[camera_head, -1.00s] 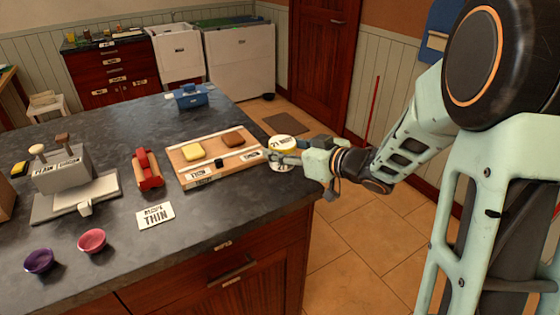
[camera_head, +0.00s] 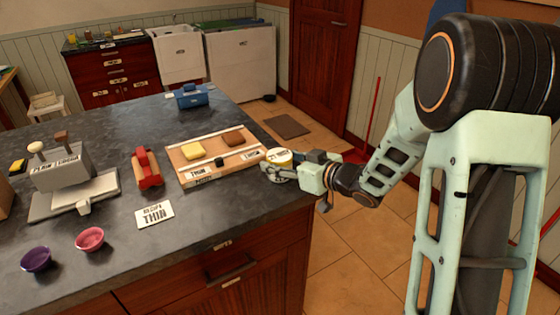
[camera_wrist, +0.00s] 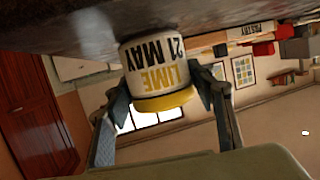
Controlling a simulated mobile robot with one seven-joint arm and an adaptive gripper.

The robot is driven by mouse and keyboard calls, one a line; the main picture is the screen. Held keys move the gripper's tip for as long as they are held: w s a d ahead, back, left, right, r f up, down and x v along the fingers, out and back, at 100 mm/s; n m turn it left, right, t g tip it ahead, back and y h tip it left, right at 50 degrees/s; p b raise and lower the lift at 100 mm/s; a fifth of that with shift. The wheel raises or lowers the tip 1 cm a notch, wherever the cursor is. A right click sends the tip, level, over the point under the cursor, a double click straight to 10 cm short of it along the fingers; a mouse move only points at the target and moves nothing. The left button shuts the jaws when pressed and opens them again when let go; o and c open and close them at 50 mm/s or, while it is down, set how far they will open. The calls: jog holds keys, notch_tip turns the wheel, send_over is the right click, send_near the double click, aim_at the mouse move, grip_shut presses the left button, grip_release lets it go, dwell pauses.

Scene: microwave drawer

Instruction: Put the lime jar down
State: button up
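The lime jar (camera_head: 279,157) is white with a yellow lid. It is at the right edge of the dark counter (camera_head: 225,225), just right of the wooden board. In the wrist view, which is upside down, the jar (camera_wrist: 158,68) shows its "LIME 21 MAY" label. Its base is at the counter surface and seems to touch it. My gripper (camera_head: 281,170) reaches in from the right, with one finger on each side of the jar. In the wrist view the fingers (camera_wrist: 160,95) appear closed against its sides. The far finger is partly hidden in the head view.
The wooden board (camera_head: 213,158) with yellow and brown pieces lies close left of the jar. A red-topped tool (camera_head: 147,168), a "THIN" card (camera_head: 155,215), two small bowls (camera_head: 90,239) and a grey press (camera_head: 70,175) stand farther left. The counter edge is close under my gripper.

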jog(key=o, duration=0.3)
jog(key=shift+r, duration=0.1)
jog(key=shift+s+d+r, duration=0.1)
jog(key=shift+d+r, duration=0.05)
jog(key=shift+r, duration=0.05)
jog(key=p+v, duration=0.1)
jog(key=v, duration=1)
jog(key=shift+s+d, duration=0.2)
jog(key=shift+s, duration=0.05)
jog(key=shift+r, duration=0.15)
